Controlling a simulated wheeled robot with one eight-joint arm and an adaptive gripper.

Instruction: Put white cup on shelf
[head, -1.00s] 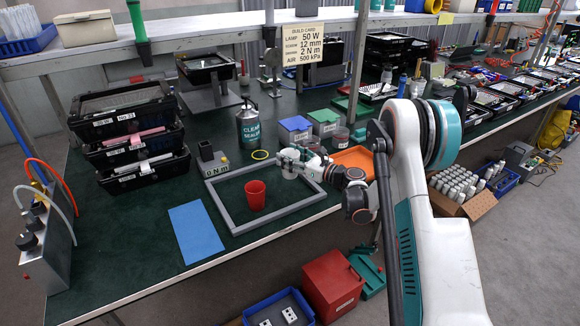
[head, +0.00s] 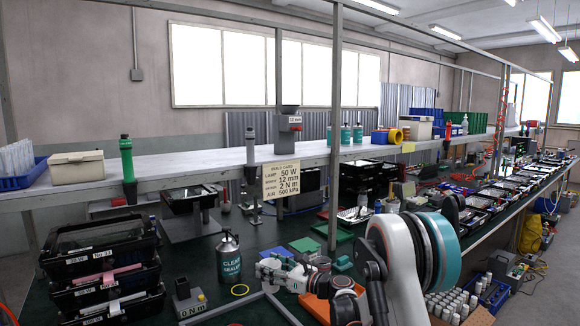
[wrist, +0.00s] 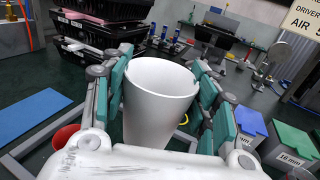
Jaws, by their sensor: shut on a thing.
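The white cup (wrist: 160,95) is upright between the teal-padded fingers of my gripper (wrist: 165,88) in the wrist view. The fingers press on it from both sides, and its open rim faces up. In the head view my gripper (head: 285,272) is over the green bench, below the shelf level; I cannot clearly tell the cup from the gripper there. The long white shelf (head: 225,158) runs above the back of the bench, with a bare stretch left of the grey device.
On the shelf stand a beige box (head: 77,167), a grey device (head: 288,123) and teal bottles (head: 346,133). Green (head: 127,160) and grey tools hang at its front edge, beside a build card (head: 282,178). A post (head: 335,130) rises right of it. A spray can (head: 229,257) stands near my gripper.

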